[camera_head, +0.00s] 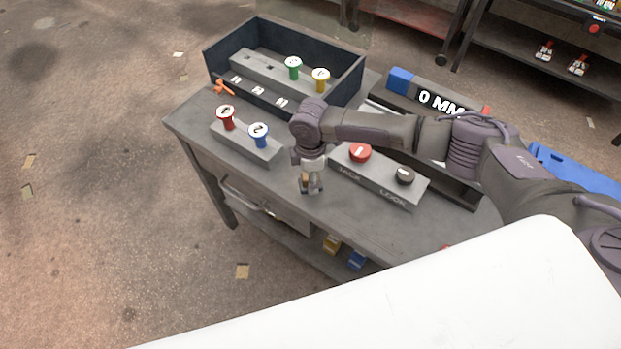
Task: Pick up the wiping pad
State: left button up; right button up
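I cannot pick out a wiping pad with certainty in the head view. My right gripper (311,187) points down over the front part of the grey bench (345,215), between the block with the red and blue knobs and the block with the red button. Its fingers are close to the bench top and small in the picture. I cannot tell whether they are apart or hold something. The bench top right behind the gripper is partly hidden by my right arm. My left gripper is not in view.
A knob block (245,143) with red and blue knobs stands left of the gripper. A button block (380,178) stands right. Behind are a dark open bin (225,66) with green and yellow knobs, an orange item (222,87) and a "0 MM" display (440,103).

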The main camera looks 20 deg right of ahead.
jog(key=c, duration=0.4)
grip_shut()
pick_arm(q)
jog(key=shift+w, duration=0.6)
pick_arm(e)
jog(key=shift+r, duration=0.15)
jog(key=shift+r, duration=0.25)
jog(key=r, duration=0.1)
jog(key=r+b, duration=0.1)
jog(key=r, duration=0.1)
jog(key=shift+s+d+r+b, duration=0.2)
jog(key=shift+s+r+b, duration=0.1)
jog(key=shift+r+b, duration=0.05)
pick_arm(q)
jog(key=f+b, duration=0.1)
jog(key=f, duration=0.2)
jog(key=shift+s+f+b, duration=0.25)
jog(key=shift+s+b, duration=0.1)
jog(key=shift+b, duration=0.05)
pick_arm(e)
jog(key=s+d+r, duration=0.4)
jog(key=s+r, duration=0.2)
jog(key=s, duration=0.4)
jog(key=shift+d+r, duration=0.3)
jog(key=shift+r, duration=0.05)
